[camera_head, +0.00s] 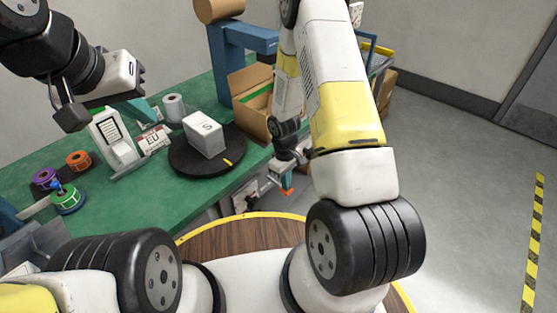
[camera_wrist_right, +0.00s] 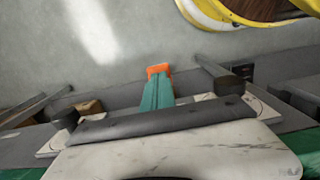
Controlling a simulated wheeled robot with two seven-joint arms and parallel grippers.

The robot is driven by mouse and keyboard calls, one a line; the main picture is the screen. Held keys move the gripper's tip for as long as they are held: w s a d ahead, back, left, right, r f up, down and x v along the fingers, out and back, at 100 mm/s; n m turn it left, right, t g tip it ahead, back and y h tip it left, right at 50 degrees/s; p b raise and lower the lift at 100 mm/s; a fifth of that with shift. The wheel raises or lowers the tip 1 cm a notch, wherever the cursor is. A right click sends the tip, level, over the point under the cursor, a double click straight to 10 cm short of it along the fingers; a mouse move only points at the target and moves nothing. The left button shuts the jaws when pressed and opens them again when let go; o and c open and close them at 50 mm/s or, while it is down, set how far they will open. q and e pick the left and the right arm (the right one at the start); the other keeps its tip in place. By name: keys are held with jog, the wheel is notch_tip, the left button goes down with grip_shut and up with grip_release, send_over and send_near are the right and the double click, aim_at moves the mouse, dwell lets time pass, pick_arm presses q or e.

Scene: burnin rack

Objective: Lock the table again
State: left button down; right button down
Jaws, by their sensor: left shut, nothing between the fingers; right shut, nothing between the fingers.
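The black round turntable (camera_head: 190,160) lies on the green bench, with a yellow mark at its near right rim. A white box marked S (camera_head: 205,134) stands on it. I cannot make out a lock on it. My right gripper (camera_head: 287,188) is shut and empty, its orange tip just off the bench's front edge, right of and nearer than the turntable. In the right wrist view its teal fingers (camera_wrist_right: 158,82) are together, over grey floor. My left gripper (camera_head: 147,110) is shut and empty above the bench, left of the turntable; its fingertips are partly unclear.
A white EU sign (camera_head: 154,139), a white device (camera_head: 114,140) and several coloured spools stand left on the green bench (camera_head: 120,205). An open cardboard box (camera_head: 250,98) and a blue frame (camera_head: 222,62) stand behind the turntable. Grey floor at right is clear.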

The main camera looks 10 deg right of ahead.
jog(key=shift+r, duration=0.75)
